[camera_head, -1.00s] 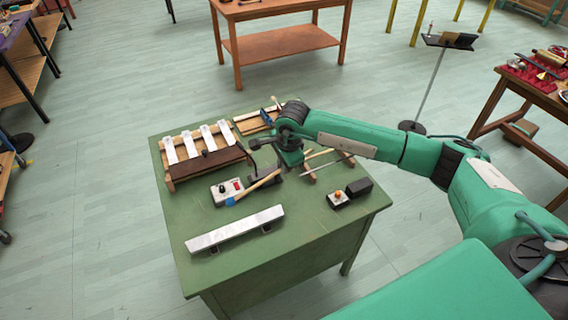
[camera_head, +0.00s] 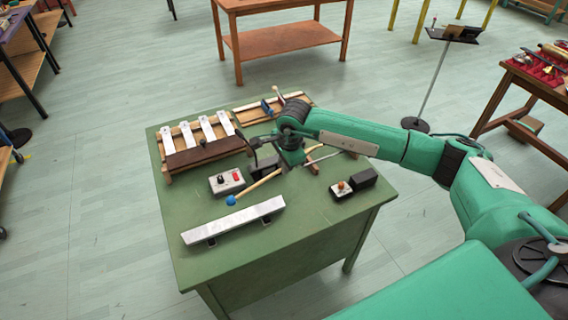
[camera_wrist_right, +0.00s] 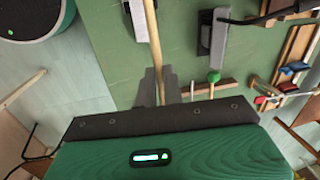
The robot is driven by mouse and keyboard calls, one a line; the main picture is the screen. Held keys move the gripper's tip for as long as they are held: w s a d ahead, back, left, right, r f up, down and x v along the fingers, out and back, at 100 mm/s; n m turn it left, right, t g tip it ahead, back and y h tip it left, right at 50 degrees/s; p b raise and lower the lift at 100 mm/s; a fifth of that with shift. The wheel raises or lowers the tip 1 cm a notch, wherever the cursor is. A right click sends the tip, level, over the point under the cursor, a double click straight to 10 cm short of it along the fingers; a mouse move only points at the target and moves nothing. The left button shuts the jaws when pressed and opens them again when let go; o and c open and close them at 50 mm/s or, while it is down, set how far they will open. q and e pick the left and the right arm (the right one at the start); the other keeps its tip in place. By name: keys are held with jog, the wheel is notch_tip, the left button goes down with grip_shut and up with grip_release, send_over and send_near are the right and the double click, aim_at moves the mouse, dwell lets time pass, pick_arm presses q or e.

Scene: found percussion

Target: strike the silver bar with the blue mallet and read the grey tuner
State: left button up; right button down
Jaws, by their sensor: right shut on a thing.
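The silver bar (camera_head: 234,220) lies on two dark supports near the front left of the green table. My right gripper (camera_head: 290,163) is shut on the wooden handle of the blue mallet (camera_head: 258,186). Its blue head points left and shows just behind the bar, apart from it in the picture; its height is unclear. In the right wrist view the handle (camera_wrist_right: 151,40) runs up from the fingers (camera_wrist_right: 160,85). A dark grey device (camera_wrist_right: 212,35) is near the gripper. I cannot tell which is the tuner; no reading is legible.
A wooden rack with white bars (camera_head: 198,135) stands at the back left of the table (camera_head: 290,235). A small box with an orange knob (camera_head: 341,189) and a black block (camera_head: 363,179) sit at the right. A green-headed mallet (camera_wrist_right: 213,76) lies near the gripper.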

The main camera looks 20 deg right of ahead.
notch_tip(320, 180, down, 6)
jog(key=a+h+b, duration=0.2)
jog(key=b, duration=0.2)
notch_tip(320, 180, up, 7)
jog(key=shift+d+f+p, duration=0.1)
jog(key=shift+f+p, duration=0.1)
jog(key=shift+p, duration=1)
jog(key=shift+s+r, duration=0.1)
jog(key=shift+r, duration=0.15)
jog(key=shift+f, duration=0.15)
